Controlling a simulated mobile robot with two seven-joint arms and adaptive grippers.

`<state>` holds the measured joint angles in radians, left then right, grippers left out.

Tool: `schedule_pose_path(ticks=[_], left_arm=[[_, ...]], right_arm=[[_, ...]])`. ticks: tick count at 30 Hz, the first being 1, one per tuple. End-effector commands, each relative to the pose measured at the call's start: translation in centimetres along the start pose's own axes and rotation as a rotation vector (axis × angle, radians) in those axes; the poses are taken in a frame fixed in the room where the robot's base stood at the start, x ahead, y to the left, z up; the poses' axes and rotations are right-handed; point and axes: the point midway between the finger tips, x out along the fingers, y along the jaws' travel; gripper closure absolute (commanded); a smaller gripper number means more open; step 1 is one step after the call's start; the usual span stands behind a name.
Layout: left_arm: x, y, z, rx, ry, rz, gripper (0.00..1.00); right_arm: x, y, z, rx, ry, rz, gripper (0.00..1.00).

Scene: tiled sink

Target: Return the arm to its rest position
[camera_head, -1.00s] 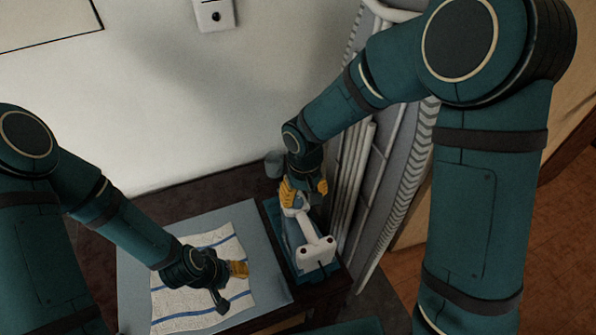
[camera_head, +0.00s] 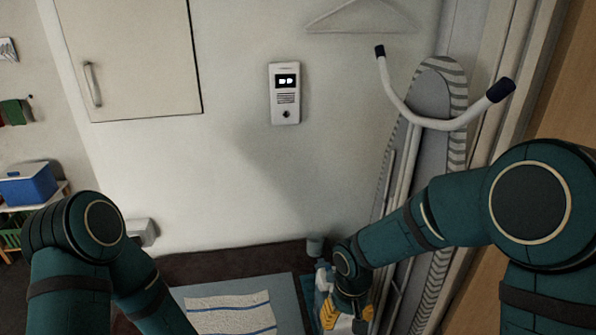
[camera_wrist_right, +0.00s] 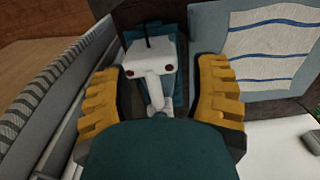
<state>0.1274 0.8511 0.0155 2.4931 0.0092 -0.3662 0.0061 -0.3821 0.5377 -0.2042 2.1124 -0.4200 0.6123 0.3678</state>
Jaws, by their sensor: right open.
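My right gripper (camera_head: 343,314) has yellow fingers and stands low at the bottom of the head view, over a white device (camera_head: 322,279) on a teal tray. In the right wrist view, the right gripper (camera_wrist_right: 160,92) is open, with its fingers apart on either side of the picture. The white device (camera_wrist_right: 152,62) with a T-shaped end shows beyond and between the fingers. I cannot tell whether a finger touches it. My left arm comes in at the lower left of the head view. Its gripper is out of the picture.
A striped cloth (camera_head: 232,313) lies on a grey-blue board (camera_head: 288,290), left of the right gripper. An ironing board (camera_head: 432,90) leans upright close to my right arm. A white intercom (camera_head: 284,93) and a cabinet door (camera_head: 130,55) are on the wall.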

Motion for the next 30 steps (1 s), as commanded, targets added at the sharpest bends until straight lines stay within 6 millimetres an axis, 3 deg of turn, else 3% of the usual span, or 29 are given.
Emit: schedule_pose_path(ticks=[1,3,8,15,21,30], left_arm=[[0.0,0.0,0.0,0.0,0.0,0.0,0.53],[0.0,0.0,0.0,0.0,-0.001,0.0,0.53],[0.0,0.0,0.0,0.0,0.001,0.0,0.53],[0.0,0.0,0.0,0.0,0.0,0.0,0.53],[0.0,0.0,0.0,0.0,0.0,0.0,0.53],[0.0,0.0,0.0,0.0,0.0,0.0,0.53]], right_arm=[[0.0,0.0,0.0,0.0,0.0,0.0,0.4],[2.8,-0.4,1.1,0.018,-0.005,-0.064,0.4],[7.4,-1.6,3.2,0.071,0.019,-0.185,0.4],[13.6,-2.5,7.5,0.23,0.095,-0.32,0.4],[15.8,-2.4,9.9,0.332,0.153,-0.336,0.4],[16.1,-2.3,10.3,0.352,0.17,-0.333,0.4]])
